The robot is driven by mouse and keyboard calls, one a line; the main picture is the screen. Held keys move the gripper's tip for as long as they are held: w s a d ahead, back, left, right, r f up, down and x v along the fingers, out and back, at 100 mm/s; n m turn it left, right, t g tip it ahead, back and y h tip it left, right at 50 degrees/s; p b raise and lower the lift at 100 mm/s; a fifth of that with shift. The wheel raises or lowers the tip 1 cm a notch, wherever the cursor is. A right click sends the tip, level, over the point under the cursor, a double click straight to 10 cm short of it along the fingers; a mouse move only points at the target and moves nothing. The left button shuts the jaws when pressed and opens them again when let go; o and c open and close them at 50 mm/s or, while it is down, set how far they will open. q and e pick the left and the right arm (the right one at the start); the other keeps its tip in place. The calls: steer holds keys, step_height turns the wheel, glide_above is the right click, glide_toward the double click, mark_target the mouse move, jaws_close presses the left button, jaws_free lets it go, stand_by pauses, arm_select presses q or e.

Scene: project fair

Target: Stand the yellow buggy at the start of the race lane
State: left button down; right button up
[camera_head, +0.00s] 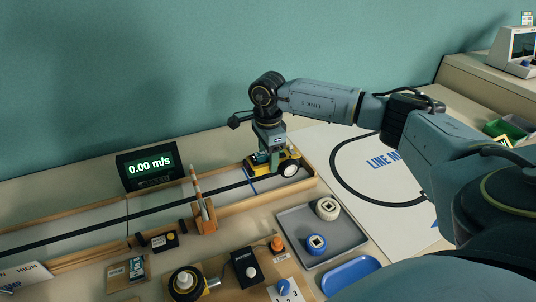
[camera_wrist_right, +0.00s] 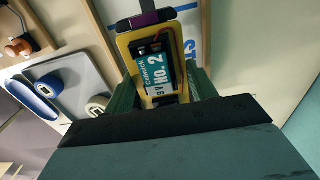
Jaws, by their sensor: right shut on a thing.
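The yellow buggy (camera_head: 287,161) with white-hubbed wheels is at the right end of the race lane (camera_head: 228,194), just right of the blue line (camera_head: 251,182) across it. My right gripper (camera_head: 268,150) reaches down from above and is shut on the buggy. The right wrist view also shows the buggy (camera_wrist_right: 133,43), with a teal label reading "No. 2", between the fingers (camera_wrist_right: 160,90). The buggy looks upright and level; I cannot tell whether its wheels touch the lane floor. My left gripper is not in view.
A wooden gate (camera_head: 203,207) stands across the lane, and a display (camera_head: 149,169) reading 0.00 m/s is behind it. A grey tray (camera_head: 322,250) with two wheels lies in front. A white line mat (camera_head: 335,145) is to the right. A wooden board with switches (camera_head: 240,272) is in front.

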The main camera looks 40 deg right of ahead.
arm_select(q)
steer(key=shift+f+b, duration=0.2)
steer(key=shift+b, duration=0.1)
arm_select(e)
steer(key=shift+f, duration=1)
stand_by(1.9)
steer(key=o, duration=0.9)
steer(key=shift+r, duration=0.1)
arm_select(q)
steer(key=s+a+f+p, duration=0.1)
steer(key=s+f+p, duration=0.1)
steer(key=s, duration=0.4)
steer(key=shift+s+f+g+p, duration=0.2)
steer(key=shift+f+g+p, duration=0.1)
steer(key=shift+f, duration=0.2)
arm_select(e)
step_height(320, 180, up, 13)
steer(key=shift+r, duration=0.1)
